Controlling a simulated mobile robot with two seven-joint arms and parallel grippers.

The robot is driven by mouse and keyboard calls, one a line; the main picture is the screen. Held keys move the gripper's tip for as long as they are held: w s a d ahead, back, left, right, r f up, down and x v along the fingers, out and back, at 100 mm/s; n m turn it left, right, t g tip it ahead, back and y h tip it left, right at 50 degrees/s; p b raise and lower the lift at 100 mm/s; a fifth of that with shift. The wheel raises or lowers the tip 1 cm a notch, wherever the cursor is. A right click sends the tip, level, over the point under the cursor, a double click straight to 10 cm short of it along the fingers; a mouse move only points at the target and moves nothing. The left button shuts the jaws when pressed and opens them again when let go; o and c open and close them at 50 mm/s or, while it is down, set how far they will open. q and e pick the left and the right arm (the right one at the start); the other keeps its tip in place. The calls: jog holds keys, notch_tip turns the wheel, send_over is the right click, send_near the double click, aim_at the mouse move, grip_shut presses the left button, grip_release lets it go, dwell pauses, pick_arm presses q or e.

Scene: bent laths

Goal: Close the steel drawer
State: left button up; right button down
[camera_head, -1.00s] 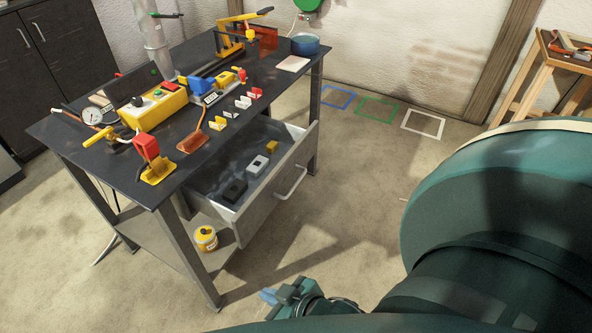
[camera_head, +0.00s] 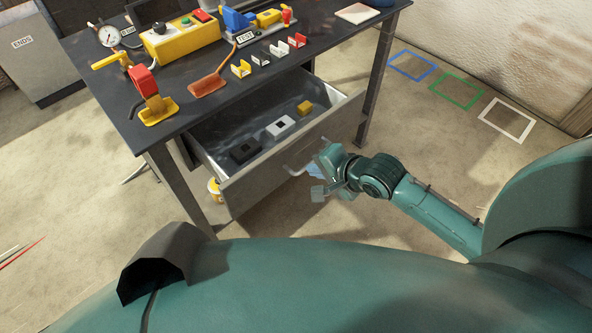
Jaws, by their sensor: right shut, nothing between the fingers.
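The steel drawer (camera_head: 292,164) stands pulled out under the dark workbench. Inside it lie a black block (camera_head: 244,150), a white block (camera_head: 280,126) and a yellow block (camera_head: 305,107). Its bar handle (camera_head: 291,170) is on the front panel, partly hidden by my right gripper. My right gripper (camera_head: 315,181) is at the right end of the handle, in front of the drawer face. It looks shut and empty; I cannot tell if it touches the handle or panel. My left gripper is not in view.
Floor to the right is clear, with blue, green and white outlined squares.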

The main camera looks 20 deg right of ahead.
aim_at(290, 163)
jog(key=shift+m, duration=0.5)
jog(key=x, duration=0.3)
jog(key=b+x, duration=0.1)
jog(key=x, duration=0.2)
jog(key=d+x, duration=0.1)
jog(key=x, duration=0.2)
jog(key=shift+w+b, duration=0.4)
jog(key=shift+w, duration=0.1)
jog(key=shift+w+f, duration=0.2)
jog(key=shift+f, duration=0.05)
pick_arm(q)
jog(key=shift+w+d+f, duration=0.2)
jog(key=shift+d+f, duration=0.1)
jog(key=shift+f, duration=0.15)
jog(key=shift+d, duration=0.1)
